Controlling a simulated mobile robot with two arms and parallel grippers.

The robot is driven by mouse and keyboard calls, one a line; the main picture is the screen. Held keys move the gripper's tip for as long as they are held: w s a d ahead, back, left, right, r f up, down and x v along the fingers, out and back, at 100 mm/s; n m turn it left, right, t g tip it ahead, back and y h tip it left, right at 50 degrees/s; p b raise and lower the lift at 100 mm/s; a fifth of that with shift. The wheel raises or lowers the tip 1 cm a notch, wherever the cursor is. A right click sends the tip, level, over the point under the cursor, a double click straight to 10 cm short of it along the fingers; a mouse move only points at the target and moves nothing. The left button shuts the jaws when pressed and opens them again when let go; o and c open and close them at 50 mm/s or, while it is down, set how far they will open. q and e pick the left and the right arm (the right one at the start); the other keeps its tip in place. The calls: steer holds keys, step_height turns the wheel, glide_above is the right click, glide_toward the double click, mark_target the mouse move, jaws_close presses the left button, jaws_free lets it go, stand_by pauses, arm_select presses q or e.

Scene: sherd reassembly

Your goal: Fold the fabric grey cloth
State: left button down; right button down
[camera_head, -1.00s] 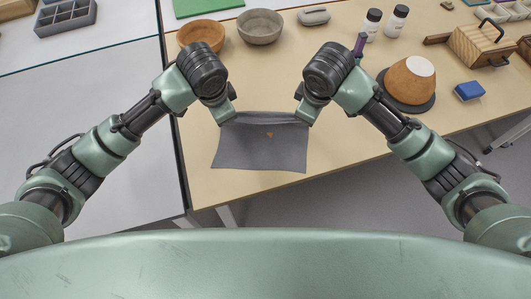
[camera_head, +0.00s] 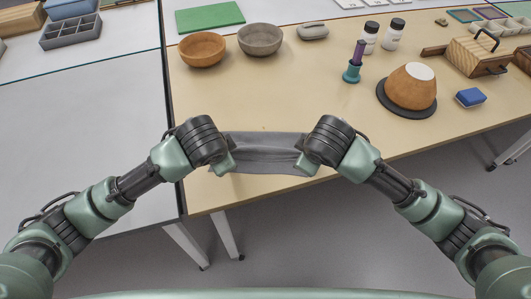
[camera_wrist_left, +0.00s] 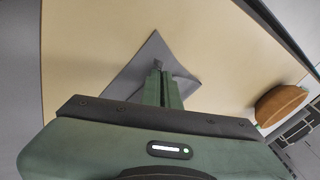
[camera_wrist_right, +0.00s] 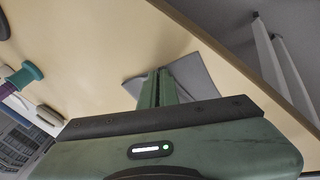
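The grey cloth (camera_head: 265,150) lies near the table's front edge and shows in the head view as a short, wide band between my two grippers, doubled over toward me. My left gripper (camera_head: 231,166) is at its left end and my right gripper (camera_head: 302,164) at its right end. In the left wrist view the fingers (camera_wrist_left: 160,72) are together on the cloth (camera_wrist_left: 135,75). In the right wrist view the fingers (camera_wrist_right: 158,74) are also together on the cloth (camera_wrist_right: 193,78). The grippers hide the cloth's near corners.
An orange bowl (camera_head: 202,49) and a grey bowl (camera_head: 260,39) stand behind the cloth. To the right are a teal stand with a purple-handled tool (camera_head: 353,70), an upturned pot (camera_head: 409,87) on a dark disc and a blue block (camera_head: 470,97). The table between is clear.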

arm_select(q)
steer(key=c, duration=1.4)
jaws_free()
steer(key=shift+a, duration=0.1)
arm_select(e)
steer(key=c, duration=1.4)
jaws_free()
steer(key=shift+d, duration=0.15)
arm_select(q)
steer(key=shift+o, duration=0.4)
arm_select(e)
steer(key=shift+o, duration=0.4)
arm_select(q)
steer(key=shift+s+f, duration=0.1)
arm_select(e)
steer(key=shift+s+f, duration=0.1)
arm_select(q)
steer(key=shift+s+r, duration=0.15)
steer(key=shift+r, duration=0.35)
arm_select(e)
steer(key=shift+s+r, duration=0.15)
steer(key=shift+r, duration=0.3)
arm_select(q)
steer(key=v, duration=0.9)
steer(key=shift+s+r, duration=0.15)
steer(key=shift+s, duration=0.4)
arm_select(e)
steer(key=v, duration=1)
steer(key=shift+s+f, duration=0.2)
steer(key=shift+s, duration=0.15)
